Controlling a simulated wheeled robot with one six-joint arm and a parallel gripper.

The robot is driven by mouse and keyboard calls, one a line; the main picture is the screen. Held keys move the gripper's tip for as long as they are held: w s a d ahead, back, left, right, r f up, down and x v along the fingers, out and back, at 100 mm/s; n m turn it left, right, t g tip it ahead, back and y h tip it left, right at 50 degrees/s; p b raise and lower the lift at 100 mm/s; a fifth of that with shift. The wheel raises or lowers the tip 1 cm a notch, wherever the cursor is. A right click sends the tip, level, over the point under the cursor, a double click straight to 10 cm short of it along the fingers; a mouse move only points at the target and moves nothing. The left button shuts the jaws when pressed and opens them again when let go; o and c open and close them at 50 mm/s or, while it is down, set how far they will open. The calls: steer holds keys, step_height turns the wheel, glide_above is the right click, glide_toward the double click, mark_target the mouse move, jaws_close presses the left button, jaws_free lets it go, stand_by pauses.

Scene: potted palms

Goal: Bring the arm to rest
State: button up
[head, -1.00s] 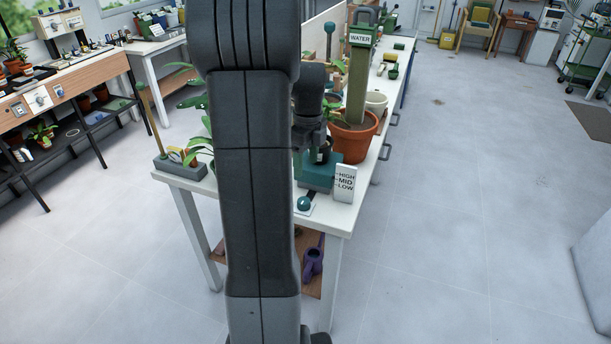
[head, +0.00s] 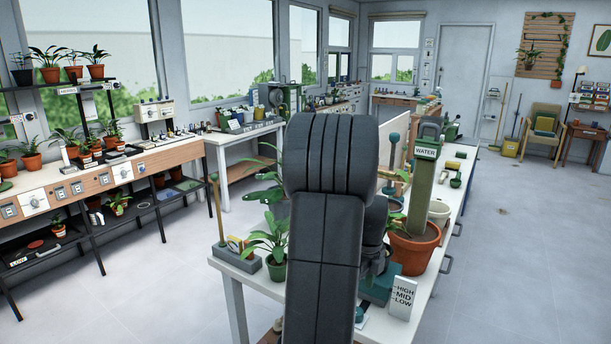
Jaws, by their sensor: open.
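My arm stands upright in the middle of the head view, in front of the near end of a white workbench (head: 240,272). My gripper (head: 375,262) shows only in part, just right of the arm link, pointing down over a teal block (head: 382,290) on the bench. It is open. The arm link hides the rest of it, and I cannot tell if its fingertips touch anything.
On the bench, a large terracotta pot (head: 414,248) with a post marked WATER (head: 427,152) stands right of the arm. A HIGH-MID-LOW card (head: 401,297) stands in front. A green-potted plant (head: 274,268) is at left. Open floor (head: 520,270) lies to the right.

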step_height(320, 180, down, 8)
steer(key=shift+s+a+r, duration=0.15)
steer(key=shift+r, duration=0.1)
